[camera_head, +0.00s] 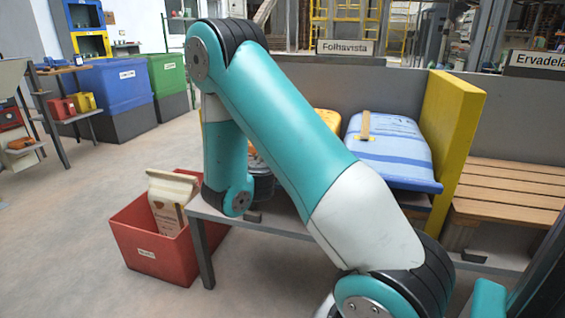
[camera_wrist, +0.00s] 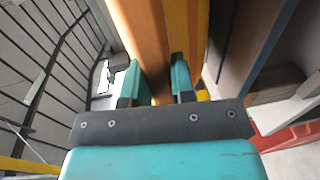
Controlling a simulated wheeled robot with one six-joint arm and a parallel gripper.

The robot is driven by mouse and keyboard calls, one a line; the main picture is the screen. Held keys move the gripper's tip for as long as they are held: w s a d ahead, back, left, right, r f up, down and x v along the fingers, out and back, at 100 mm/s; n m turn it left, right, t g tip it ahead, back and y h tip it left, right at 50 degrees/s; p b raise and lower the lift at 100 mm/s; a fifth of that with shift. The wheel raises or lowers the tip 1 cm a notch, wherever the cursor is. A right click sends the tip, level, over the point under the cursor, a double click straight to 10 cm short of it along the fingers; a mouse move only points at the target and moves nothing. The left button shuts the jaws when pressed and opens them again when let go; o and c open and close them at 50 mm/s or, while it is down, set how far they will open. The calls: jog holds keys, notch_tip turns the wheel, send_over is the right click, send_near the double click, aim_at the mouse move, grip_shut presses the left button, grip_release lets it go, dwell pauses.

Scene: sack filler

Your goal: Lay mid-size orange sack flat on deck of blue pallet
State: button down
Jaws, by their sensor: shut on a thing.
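In the wrist view my gripper (camera_wrist: 157,82) is shut on an orange sack (camera_wrist: 147,35), which stands up between its two teal fingers. A lighter orange-yellow strip runs right beside it; I cannot tell whether it is part of the same sack. In the head view my arm hides the gripper. A small orange-yellow patch (camera_head: 327,120) shows behind the arm, above the grey table; I cannot tell whether it is the held sack. I cannot make out a blue pallet in either view.
A slatted wooden deck (camera_head: 510,190) is at the right. A red crate (camera_head: 160,255) holding a cream sack (camera_head: 170,205) stands on the floor. Open floor lies left.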

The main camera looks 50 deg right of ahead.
jog(key=shift+f+h+b, duration=0.3)
jog(key=shift+f+b, duration=0.95)
jog(key=shift+b, duration=1.8)
jog(key=shift+b, duration=0.5)
jog(key=shift+d, duration=0.1)
